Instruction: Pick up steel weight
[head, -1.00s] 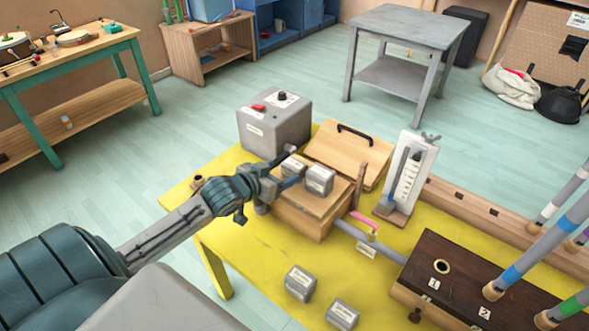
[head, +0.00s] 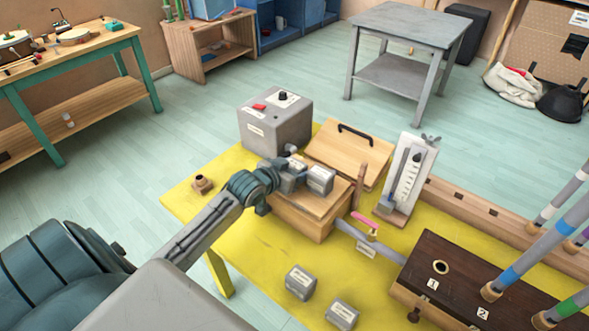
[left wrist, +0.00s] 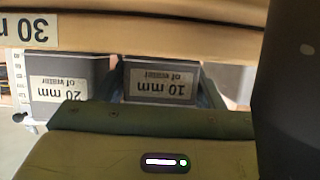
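Grey steel weights with pale labels are in view. One (head: 321,180) stands on a wooden box (head: 300,222); two more, one left (head: 300,282) and one right (head: 342,315), stand on the yellow table. My left gripper (head: 292,178) is over the box, at another weight left of the first, mostly hidden in the head view. In the upside-down left wrist view that weight, labelled 10 mm of water (left wrist: 160,82), sits between the fingers. The weight labelled 20 mm (left wrist: 62,92) is beside it. Whether the fingers touch the 10 mm weight is unclear. My right gripper is out of view.
A grey box with a red switch (head: 275,120) stands behind the wooden box. A handled lid (head: 350,152) and a gauge stand (head: 410,178) are close on the right. A dark numbered block (head: 450,265) is at the front right. The yellow table (head: 255,245) is bare at front left.

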